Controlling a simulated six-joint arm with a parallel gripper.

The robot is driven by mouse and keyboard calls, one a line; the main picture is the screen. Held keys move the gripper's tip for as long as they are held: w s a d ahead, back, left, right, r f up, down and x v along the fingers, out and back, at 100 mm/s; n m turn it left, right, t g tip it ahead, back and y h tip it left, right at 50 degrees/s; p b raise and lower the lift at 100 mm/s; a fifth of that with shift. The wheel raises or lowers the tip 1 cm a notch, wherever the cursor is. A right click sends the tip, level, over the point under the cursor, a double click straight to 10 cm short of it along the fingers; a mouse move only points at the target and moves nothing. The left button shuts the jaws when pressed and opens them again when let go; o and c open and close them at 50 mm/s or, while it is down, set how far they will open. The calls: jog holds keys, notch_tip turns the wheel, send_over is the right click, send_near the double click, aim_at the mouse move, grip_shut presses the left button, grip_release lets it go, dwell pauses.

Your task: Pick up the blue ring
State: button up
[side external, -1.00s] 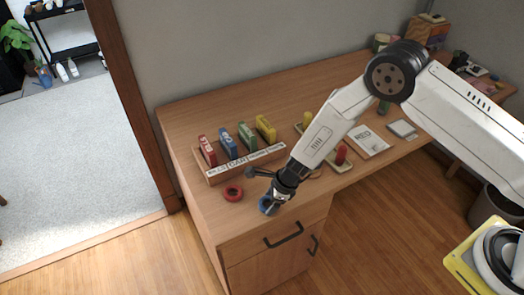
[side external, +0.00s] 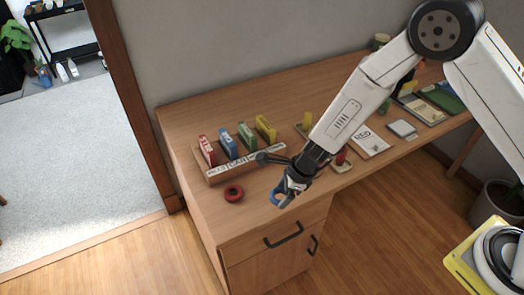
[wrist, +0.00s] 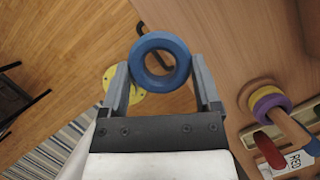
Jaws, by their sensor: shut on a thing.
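The blue ring (wrist: 140,48) is held between the two fingers of my gripper (wrist: 161,78) in the wrist view. The fingers press on its outer sides, and its hole faces the camera. In the side external view my gripper (side external: 281,194) is above the front edge of the desk, left of centre. The blue ring (side external: 275,198) shows there at the fingertips, partly hidden by the fingers. It looks raised off the desk top.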

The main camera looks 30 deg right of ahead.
jog(key=s+d+r, duration=0.3)
jog(key=s+r, duration=0.2)
jog(key=s, duration=0.4)
jog(key=shift+s, duration=0.15)
jog(key=shift+d, duration=0.1)
dwell(0.5)
jog(key=w+d+m, duration=0.1)
jog(key=w+d, duration=0.3)
jog(key=w, duration=0.2)
jog(key=w+d+r+m, duration=0.1)
jog(key=w+d, duration=0.4)
jog(key=w, duration=0.1)
jog(key=w+d+r+m+t, duration=0.1)
jog(key=w+d, duration=0.4)
jog(key=w, duration=0.1)
jog(key=shift+w+d+r+h, duration=0.25)
jog(key=shift+w+h, duration=0.05)
jog(key=shift+h, duration=0.1)
jog(key=shift+f, duration=0.3)
jog(key=shift+f, duration=4.55)
